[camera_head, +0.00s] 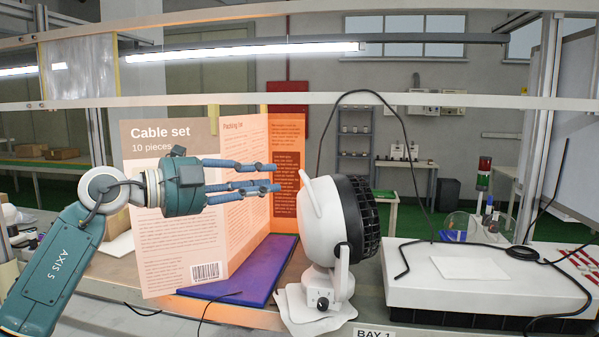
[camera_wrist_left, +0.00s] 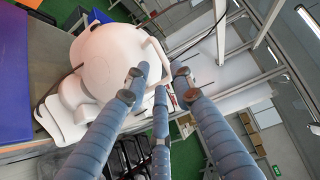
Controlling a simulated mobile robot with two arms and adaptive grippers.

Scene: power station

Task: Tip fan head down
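A white fan with a black grille stands on a white base on the bench. Its round fan head (camera_head: 338,218) is upright, with the black grille facing right and the white back facing my left gripper. A white handle-like bar (camera_head: 310,195) sticks up on the head's left side. My left gripper (camera_head: 277,177) is open, its blue fingers pointing right, just left of the fan head and level with its top. In the left wrist view the fan head (camera_wrist_left: 110,55) lies beyond the open fingers, and the bar (camera_wrist_left: 158,60) shows near the fingertips. My right gripper is not in view.
An orange and white Cable set board (camera_head: 165,235) stands behind my left gripper, with a purple-blue mat (camera_head: 250,270) at its foot. A white box (camera_head: 470,275) with black cables lies right of the fan. A clear bowl (camera_head: 470,228) with tools stands behind it.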

